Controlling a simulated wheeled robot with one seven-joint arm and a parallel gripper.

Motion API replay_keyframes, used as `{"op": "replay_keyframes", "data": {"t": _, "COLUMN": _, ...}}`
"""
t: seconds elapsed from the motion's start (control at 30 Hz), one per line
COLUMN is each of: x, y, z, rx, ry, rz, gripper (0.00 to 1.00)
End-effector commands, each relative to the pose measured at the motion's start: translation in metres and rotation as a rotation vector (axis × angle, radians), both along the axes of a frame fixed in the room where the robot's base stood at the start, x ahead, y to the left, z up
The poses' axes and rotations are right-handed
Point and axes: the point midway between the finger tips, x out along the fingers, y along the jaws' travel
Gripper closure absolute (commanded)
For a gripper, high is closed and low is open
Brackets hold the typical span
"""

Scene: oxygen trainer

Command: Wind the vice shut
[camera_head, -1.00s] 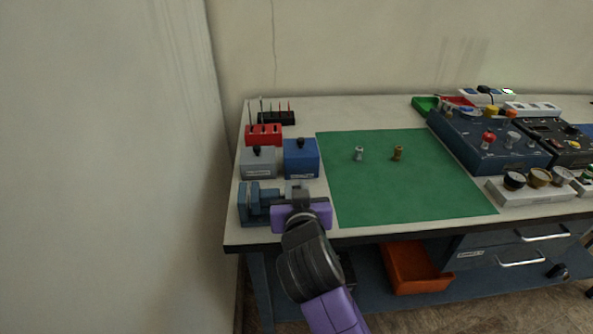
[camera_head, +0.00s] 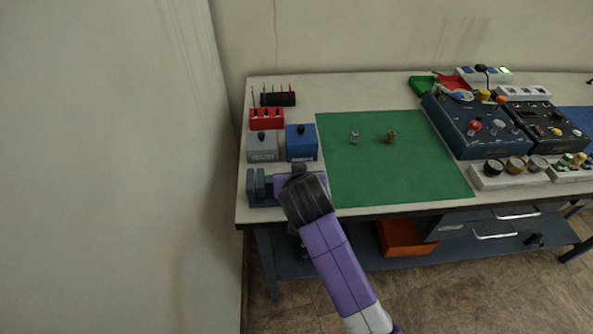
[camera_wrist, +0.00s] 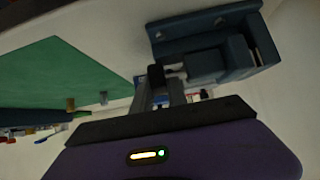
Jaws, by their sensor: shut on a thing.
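The blue-grey vice (camera_head: 262,190) sits at the front left corner of the bench, partly hidden by my purple and black gripper (camera_head: 292,182). In the wrist view the vice (camera_wrist: 205,47) is at the top right, with a block-like jaw on its base. My gripper fingers (camera_wrist: 162,92) point at the vice's end, at a dark handle piece (camera_wrist: 156,75). The gripper is shut on this handle. The fingertips' exact contact and the gap between the vice jaws are hard to make out.
A grey box (camera_head: 262,148) and a blue box (camera_head: 301,143) with black knobs stand just behind the vice. A red rack (camera_head: 266,119) is behind them. The green mat (camera_head: 400,175) to the right holds two small fittings. The wall is close on the left.

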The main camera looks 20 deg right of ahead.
Motion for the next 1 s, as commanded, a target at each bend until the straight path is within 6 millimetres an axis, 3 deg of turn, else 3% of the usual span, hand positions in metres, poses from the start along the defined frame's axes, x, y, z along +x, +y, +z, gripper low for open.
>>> {"op": "replay_keyframes", "data": {"t": 0.37, "x": -0.002, "y": -0.004, "z": -0.002, "rx": -0.002, "ry": 0.009, "rz": -0.008, "gripper": 1.0}}
{"op": "replay_keyframes", "data": {"t": 0.4, "x": -0.002, "y": -0.004, "z": -0.002, "rx": -0.002, "ry": 0.009, "rz": -0.008, "gripper": 0.76}}
{"op": "replay_keyframes", "data": {"t": 0.43, "x": -0.002, "y": -0.004, "z": -0.002, "rx": -0.002, "ry": 0.009, "rz": -0.008, "gripper": 0.73}}
{"op": "replay_keyframes", "data": {"t": 0.8, "x": -0.002, "y": -0.001, "z": 0.0, "rx": 0.0, "ry": 0.004, "rz": -0.004, "gripper": 0.73}}
{"op": "replay_keyframes", "data": {"t": 1.0, "x": -0.017, "y": 0.004, "z": 0.014, "rx": 0.0, "ry": 0.002, "rz": -0.003, "gripper": 0.73}}
